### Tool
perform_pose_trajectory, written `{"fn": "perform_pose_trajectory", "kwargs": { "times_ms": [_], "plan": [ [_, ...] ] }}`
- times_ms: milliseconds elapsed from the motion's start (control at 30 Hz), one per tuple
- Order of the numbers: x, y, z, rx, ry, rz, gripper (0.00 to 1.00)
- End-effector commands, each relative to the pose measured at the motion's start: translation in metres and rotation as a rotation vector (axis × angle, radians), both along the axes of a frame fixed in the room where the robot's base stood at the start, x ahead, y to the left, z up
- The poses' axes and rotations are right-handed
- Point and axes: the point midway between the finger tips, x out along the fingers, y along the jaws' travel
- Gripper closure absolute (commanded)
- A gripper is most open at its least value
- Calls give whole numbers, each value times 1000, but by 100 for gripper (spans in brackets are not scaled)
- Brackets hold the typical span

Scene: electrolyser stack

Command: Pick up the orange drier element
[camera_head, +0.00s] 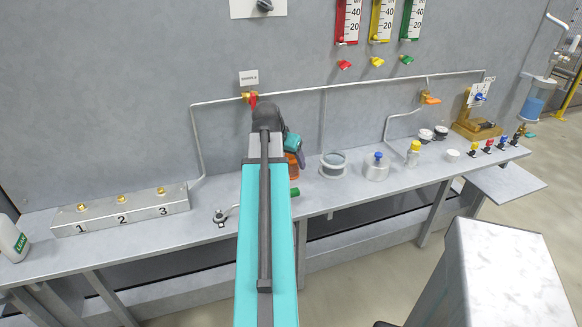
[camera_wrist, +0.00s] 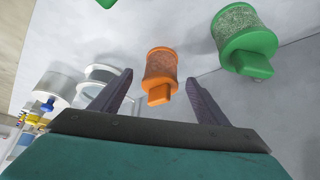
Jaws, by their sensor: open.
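My gripper is open and empty; I cannot tell how far the element lies beyond the fingertips. In the head view the orange element (camera_head: 292,170) is partly hidden behind my arm and gripper. A similar green element (camera_wrist: 246,40) lies to its right in the wrist view, and its green end (camera_head: 295,191) shows beside my arm in the head view.
A round glass dish (camera_head: 333,165), a blue-capped metal pot (camera_head: 376,168) and a yellow-capped bottle (camera_head: 413,154) stand to the right on the bench. A wrench-like tool (camera_head: 222,217) and a numbered block (camera_head: 122,212) are to the left. The wall rises close behind.

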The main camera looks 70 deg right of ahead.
Motion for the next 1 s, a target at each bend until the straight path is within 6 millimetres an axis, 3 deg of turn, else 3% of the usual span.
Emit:
{"fn": "perform_pose_trajectory", "kwargs": {
  "times_ms": [267,733,1000],
  "plan": [
    [0,-6,-8,1,0,0,31],
    [-1,-24,-41,1,0,0,31],
    [-2,-26,-45,0,0,0,31]
  ]
}}
